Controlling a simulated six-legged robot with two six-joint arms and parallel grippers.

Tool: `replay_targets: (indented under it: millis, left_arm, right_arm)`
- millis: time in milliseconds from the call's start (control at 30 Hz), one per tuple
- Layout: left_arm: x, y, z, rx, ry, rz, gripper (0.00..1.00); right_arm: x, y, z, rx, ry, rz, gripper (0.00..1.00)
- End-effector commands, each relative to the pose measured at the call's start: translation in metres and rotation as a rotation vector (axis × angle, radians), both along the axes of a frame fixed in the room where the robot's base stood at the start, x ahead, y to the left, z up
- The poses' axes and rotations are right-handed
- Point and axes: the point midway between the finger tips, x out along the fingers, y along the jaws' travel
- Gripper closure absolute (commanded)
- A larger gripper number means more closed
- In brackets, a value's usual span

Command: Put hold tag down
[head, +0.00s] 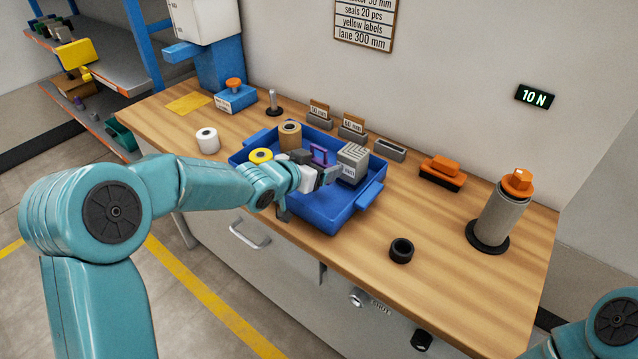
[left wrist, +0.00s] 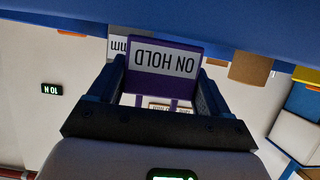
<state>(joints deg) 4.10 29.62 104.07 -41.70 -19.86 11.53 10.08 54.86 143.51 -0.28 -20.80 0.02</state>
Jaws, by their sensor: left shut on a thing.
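The hold tag (left wrist: 165,58) is a purple-framed plate with a pale face reading "ON HOLD", upside down in the left wrist view. My left gripper (left wrist: 160,88) is shut on it, with a dark finger at each side. In the head view the purple tag (head: 320,154) shows above the blue tray (head: 336,218), between a brown roll and a grey block. My left gripper (head: 322,176) reaches over the tray there; its fingertips are partly hidden. I cannot tell if the tag touches the tray. My right gripper is not in view.
The tray holds a brown roll (head: 290,135), a yellow ring (head: 260,156) and a grey block (head: 353,161). Slotted holders with cards (head: 351,128) stand behind; another holder (head: 389,150) is empty. A black ring (head: 401,250) and orange-topped cylinder (head: 502,211) stand right, with bare wood around.

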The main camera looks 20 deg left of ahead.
Motion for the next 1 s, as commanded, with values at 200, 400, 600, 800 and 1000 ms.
replay_targets:
  millis: [200, 400, 600, 800, 1000]
  left_arm:
    - [0.001, -0.001, -0.037, 0.000, 0.003, -0.001, 0.51]
    - [0.002, 0.000, -0.041, 0.001, 0.000, 0.001, 0.51]
    - [0.002, -0.001, -0.044, 0.001, 0.001, 0.000, 0.51]
    - [0.002, -0.001, -0.044, 0.000, 0.001, 0.000, 0.00]
    - [0.002, -0.001, -0.040, 0.000, 0.001, 0.000, 0.00]
  right_arm:
    - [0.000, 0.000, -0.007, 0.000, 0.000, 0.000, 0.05]
    - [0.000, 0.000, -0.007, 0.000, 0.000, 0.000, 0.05]
    - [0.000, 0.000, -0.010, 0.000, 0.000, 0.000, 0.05]
    - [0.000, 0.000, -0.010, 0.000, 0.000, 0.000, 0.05]
    - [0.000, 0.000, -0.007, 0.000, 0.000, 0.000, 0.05]
